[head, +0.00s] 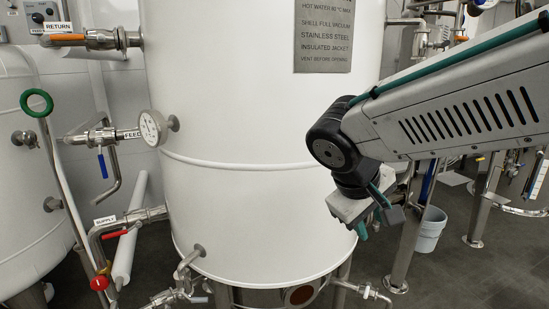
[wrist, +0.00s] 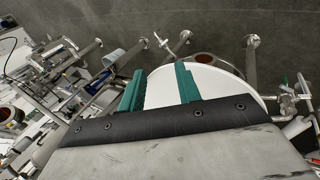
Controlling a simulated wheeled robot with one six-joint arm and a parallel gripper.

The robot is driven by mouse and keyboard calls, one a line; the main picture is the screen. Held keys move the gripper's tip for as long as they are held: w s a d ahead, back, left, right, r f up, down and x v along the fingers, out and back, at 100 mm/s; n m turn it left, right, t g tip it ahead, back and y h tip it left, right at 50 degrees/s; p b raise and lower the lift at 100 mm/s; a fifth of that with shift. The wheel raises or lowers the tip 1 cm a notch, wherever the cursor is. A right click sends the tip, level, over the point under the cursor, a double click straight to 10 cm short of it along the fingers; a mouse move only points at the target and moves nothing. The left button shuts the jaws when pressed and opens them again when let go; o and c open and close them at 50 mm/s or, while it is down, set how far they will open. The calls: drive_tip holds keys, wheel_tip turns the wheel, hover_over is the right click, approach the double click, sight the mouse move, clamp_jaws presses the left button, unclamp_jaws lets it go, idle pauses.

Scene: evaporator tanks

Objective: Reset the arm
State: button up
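My arm reaches in from the right of the head view, in front of the right side of a large white tank (head: 235,120). My gripper (head: 373,212) hangs tilted downward at the arm's end, near the tank's lower right side. In the wrist view my gripper (wrist: 157,84) shows two green fingers standing apart with nothing between them. The white tank (wrist: 215,88) lies beyond the fingers there. I cannot tell the exact gap between gripper and tank.
A second white tank (head: 25,190) stands at left. Labelled pipes with an orange handle (head: 68,38), blue handle (head: 102,164), red knob (head: 99,283) and gauge (head: 152,128) lie between. A bucket (head: 430,230) and steel legs stand at right. Dark floor (head: 480,280) is clear at lower right.

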drive_tip(key=s+d+f+m+g+y, duration=0.1)
drive_tip(key=s+d, duration=0.3)
drive_tip(key=s, duration=0.5)
drive_tip(key=s+d+f+m+g+y, duration=0.1)
drive_tip(key=s+d+m+y, duration=0.2)
drive_tip(key=s, duration=0.6)
drive_tip(key=shift+s+d+f+m+y, duration=0.25)
drive_tip(key=shift+d+f+m+y, duration=0.1)
drive_tip(key=shift+d+m, duration=0.6)
drive_tip(key=shift+d, duration=0.25)
